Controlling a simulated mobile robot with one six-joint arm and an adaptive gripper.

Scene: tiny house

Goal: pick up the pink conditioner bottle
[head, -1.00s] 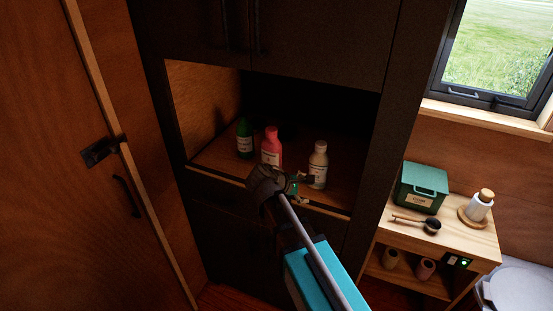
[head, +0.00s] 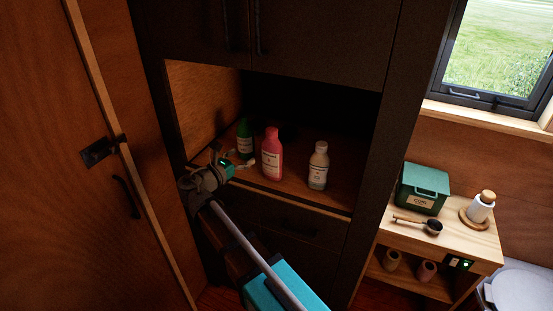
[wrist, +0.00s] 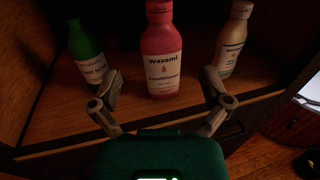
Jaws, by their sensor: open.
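The pink conditioner bottle (head: 272,155) stands upright on the cabinet shelf, between a green bottle (head: 245,139) and a pale bottle (head: 318,166). In the wrist view the pink bottle (wrist: 162,55) is at the top centre, its label facing me. My gripper (head: 237,161) is at the shelf's front edge, left of the pink bottle in the head view. In the wrist view my gripper (wrist: 162,92) is open and empty, its fingers spread apart. The pink bottle stands ahead of the gap between them.
The shelf (head: 285,187) lies inside a dark cabinet with a wooden left wall (head: 203,105) and upper doors. A wooden stand (head: 470,240) at right holds a green box (head: 422,188), a ladle and a white bottle. A wooden door (head: 60,180) is at left.

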